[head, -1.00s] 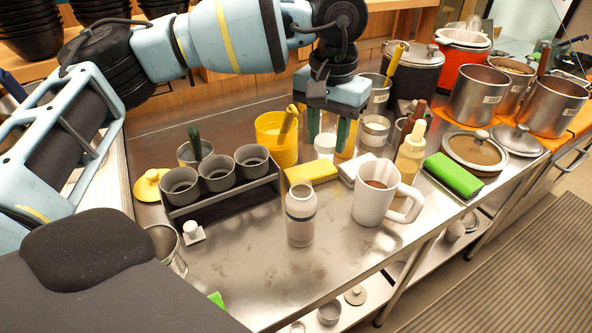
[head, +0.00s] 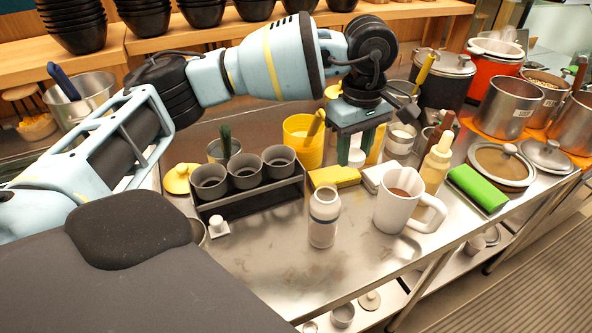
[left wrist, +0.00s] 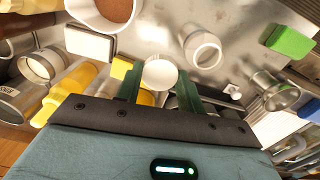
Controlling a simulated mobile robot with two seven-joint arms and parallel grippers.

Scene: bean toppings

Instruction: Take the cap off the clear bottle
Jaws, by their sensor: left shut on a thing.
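The clear bottle (head: 323,220) stands upright on the steel counter with an open top. In the left wrist view the bottle (left wrist: 203,50) shows its round open mouth. My left gripper (head: 357,157) is above the counter, behind and to the right of the bottle. Its green fingers are shut on a round white cap (left wrist: 160,74), which is apart from the bottle. The cap also shows low between the fingers in the head view (head: 356,158). My right gripper is not in view.
A yellow sponge (head: 334,177) lies near the held cap. A white mug (head: 397,200) stands right of the bottle, with a yellow squeeze bottle (head: 436,167) beyond. A dark rack (head: 262,198) of grey cups is at left. The counter in front of the bottle is clear.

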